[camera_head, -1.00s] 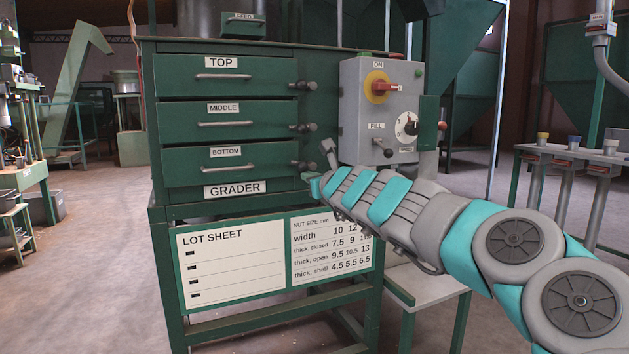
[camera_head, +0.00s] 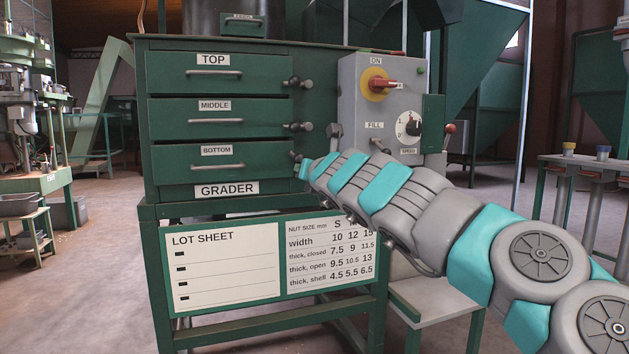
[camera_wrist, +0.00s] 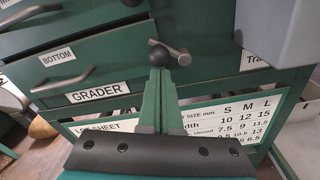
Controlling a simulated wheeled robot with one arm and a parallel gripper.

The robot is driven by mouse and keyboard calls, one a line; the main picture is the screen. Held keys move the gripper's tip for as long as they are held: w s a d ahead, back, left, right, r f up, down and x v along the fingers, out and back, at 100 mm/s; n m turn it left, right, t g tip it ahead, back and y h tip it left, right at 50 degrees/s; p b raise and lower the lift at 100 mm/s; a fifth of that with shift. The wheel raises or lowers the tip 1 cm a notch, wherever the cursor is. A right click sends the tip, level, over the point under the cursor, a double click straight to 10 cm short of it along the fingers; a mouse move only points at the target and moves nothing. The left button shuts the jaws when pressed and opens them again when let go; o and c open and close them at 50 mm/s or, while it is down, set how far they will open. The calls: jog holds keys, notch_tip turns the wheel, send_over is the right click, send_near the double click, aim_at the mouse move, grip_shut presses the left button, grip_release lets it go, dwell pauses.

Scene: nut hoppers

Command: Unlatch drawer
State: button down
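The green grader cabinet (camera_head: 215,207) has top, middle and bottom drawers, all of which look shut. The bottom drawer (camera_head: 235,175) has a bar handle (camera_head: 217,166) and a latch at its right end. In the wrist view, the latch (camera_wrist: 176,51) shows a dark ball and a metal crossbar slanting down to the right. My gripper (camera_wrist: 159,72) has its narrow green fingers together, with the tips right at the dark ball. I cannot tell whether they touch it.
Similar latches stand beside the top drawer (camera_head: 298,83) and middle drawer (camera_head: 298,126). A grey control box (camera_head: 350,105) with a red switch and dial is close above my arm. A lot sheet (camera_head: 222,270) hangs below. Open floor lies to the left.

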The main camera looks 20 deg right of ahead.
jog(key=shift+d+r+m+y+b, duration=0.15)
jog(key=shift+d+r+m, duration=0.2)
jog(key=shift+m, duration=1.05)
jog(key=shift+d+r+m+y+b, duration=0.15)
jog(key=shift+r+m, duration=0.3)
jog(key=shift+m, duration=0.95)
jog(key=shift+d+r+m+y+b, duration=0.15)
jog(key=shift+d+r+m, duration=0.25)
jog(key=shift+m, duration=1)
